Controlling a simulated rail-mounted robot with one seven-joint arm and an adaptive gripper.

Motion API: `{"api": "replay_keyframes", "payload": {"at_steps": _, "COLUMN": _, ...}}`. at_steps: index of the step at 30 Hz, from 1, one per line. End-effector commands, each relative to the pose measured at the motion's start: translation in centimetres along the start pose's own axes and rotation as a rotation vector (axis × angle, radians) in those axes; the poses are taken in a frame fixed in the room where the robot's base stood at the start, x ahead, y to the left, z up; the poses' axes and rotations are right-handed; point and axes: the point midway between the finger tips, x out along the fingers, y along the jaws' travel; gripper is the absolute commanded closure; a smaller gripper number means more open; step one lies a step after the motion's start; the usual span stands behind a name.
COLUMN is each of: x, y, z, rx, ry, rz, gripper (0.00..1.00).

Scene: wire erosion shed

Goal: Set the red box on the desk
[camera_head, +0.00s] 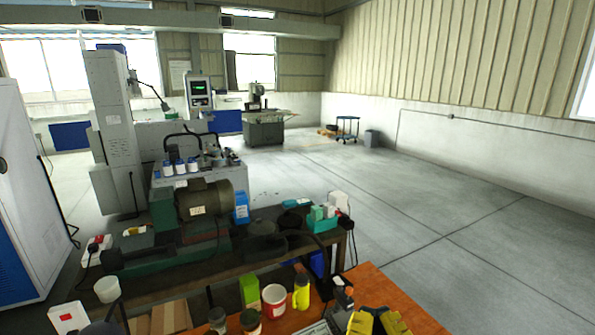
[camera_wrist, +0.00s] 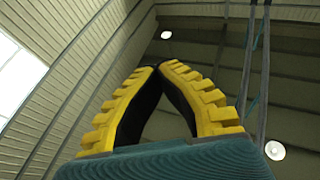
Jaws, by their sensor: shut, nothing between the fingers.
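The desk (camera_head: 372,287) has an orange-brown top and shows at the bottom of the head view, running off the lower edge. I cannot make out a plain red box in either view. My gripper (camera_head: 378,318) shows its yellow ridged fingers at the bottom edge of the head view, in front of the desk top. In the wrist view my gripper (camera_wrist: 157,68) points up toward the roof, its two fingertips together and nothing between them.
On the desk are a red-and-white cup (camera_head: 273,300), a yellow bottle (camera_head: 301,294) and a green carton (camera_head: 249,292). Open floor (camera_head: 450,230) lies to the right.

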Motion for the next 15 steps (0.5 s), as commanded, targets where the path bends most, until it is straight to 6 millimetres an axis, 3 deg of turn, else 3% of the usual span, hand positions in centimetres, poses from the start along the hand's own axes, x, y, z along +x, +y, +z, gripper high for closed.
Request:
{"api": "replay_keyframes", "payload": {"at_steps": 1, "x": 1.7, "y": 0.0, "z": -4.4, "rx": 0.001, "ry": -0.001, "rz": 0.000, "gripper": 1.00}}
{"api": "replay_keyframes", "payload": {"at_steps": 6, "x": 4.2, "y": -0.1, "z": -11.0, "rx": 0.003, "ry": -0.002, "rz": 0.000, "gripper": 1.00}}
{"api": "replay_keyframes", "payload": {"at_steps": 9, "x": 5.2, "y": -0.1, "z": -13.5, "rx": 0.004, "ry": -0.002, "rz": 0.000, "gripper": 1.00}}
{"api": "replay_keyframes", "payload": {"at_steps": 12, "x": 5.6, "y": -0.1, "z": -14.6, "rx": 0.005, "ry": -0.003, "rz": 0.000, "gripper": 1.00}}
{"api": "replay_keyframes", "payload": {"at_steps": 15, "x": 5.6, "y": -0.1, "z": -14.7, "rx": 0.006, "ry": -0.003, "rz": 0.000, "gripper": 0.84}}
